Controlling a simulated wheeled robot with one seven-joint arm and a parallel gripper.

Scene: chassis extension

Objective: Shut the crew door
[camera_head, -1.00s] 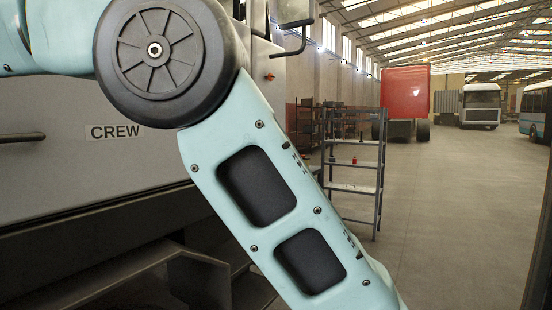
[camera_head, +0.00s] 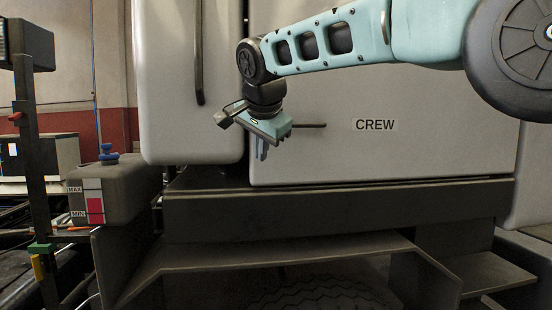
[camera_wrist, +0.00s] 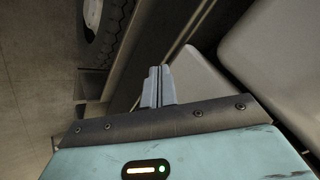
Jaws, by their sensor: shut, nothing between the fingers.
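The crew door (camera_head: 420,155) is a large pale grey panel with a CREW label (camera_head: 375,125) and a dark bar handle (camera_head: 312,125) near its left edge. It stands right of another grey panel, with a dark gap between them; I cannot tell exactly how far it is ajar. My gripper (camera_head: 262,151) hangs in front of the door's lower left part, left of the handle, fingers down, shut and empty. In the wrist view its fingers (camera_wrist: 158,85) are together, with grey panels and a dark gap beyond. Contact with the door cannot be told.
The neighbouring grey panel (camera_head: 190,90) has a vertical dark handle. Below run a dark sill (camera_head: 340,212) and a step (camera_head: 280,250). A fluid tank (camera_head: 115,190) with a blue cap and a dark post (camera_head: 28,150) stand at left. A tyre (camera_wrist: 104,30) shows in the wrist view.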

